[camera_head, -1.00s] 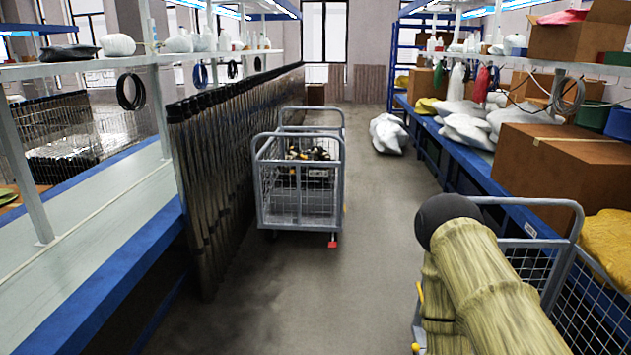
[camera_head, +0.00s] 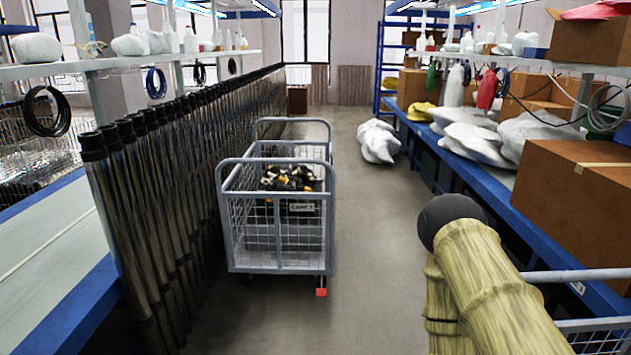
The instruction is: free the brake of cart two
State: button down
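A grey wire-mesh cart (camera_head: 277,268) stands in the aisle a little left of the middle, with a tall push handle at each end. It holds a heap of dark and yellowish parts (camera_head: 290,178). A small label (camera_head: 303,207) shows through its mesh, too small to read surely. A red brake pedal (camera_head: 321,292) sits low at the cart's near right corner, by the wheel. I cannot tell from here whether it is pressed down. My arm, in a yellowish sleeve with a dark round joint, fills the lower right. My gripper is not in view.
A row of dark tubes (camera_head: 160,200) stands close along the cart's left side. Another grey mesh cart (camera_head: 595,335) is partly visible at lower right, beside my arm. A white sack (camera_head: 377,141) lies on the floor farther on. The floor (camera_head: 385,240) right of the cart is clear.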

aim_at(321, 292)
jog(key=z, duration=0.05)
jog(key=i, duration=2.55)
